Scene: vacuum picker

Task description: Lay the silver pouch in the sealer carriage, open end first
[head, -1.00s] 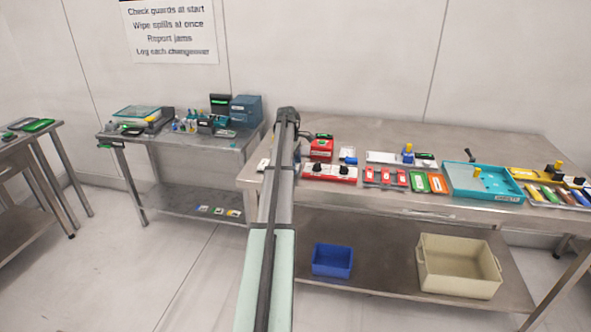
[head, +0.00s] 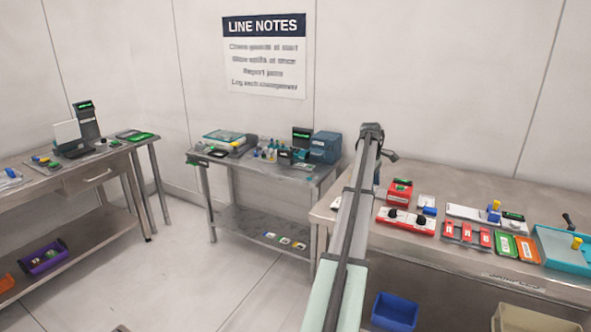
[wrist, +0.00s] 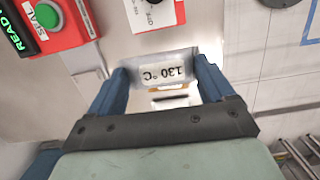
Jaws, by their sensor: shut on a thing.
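In the wrist view, my gripper (wrist: 163,70) has its two blue fingers closed on the sides of a silver pouch (wrist: 165,57). The pouch has a white label reading 130 °C, upside down in this view. I cannot tell which end is open. A red box with a green SEAL button (wrist: 48,15) and a lit display is at the upper left, apart from the pouch. In the head view, a red unit with a green display (head: 400,192) stands on the right bench. My arm crosses the near left end of that bench; the pouch is not visible there. I cannot make out the carriage clearly.
The right bench also holds a red-and-white panel with black knobs (head: 406,221), red, green and orange cards, and a teal tray (head: 560,240). A blue bin (head: 395,311) is below. A middle bench (head: 225,185) and a left bench (head: 95,175) hold other equipment.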

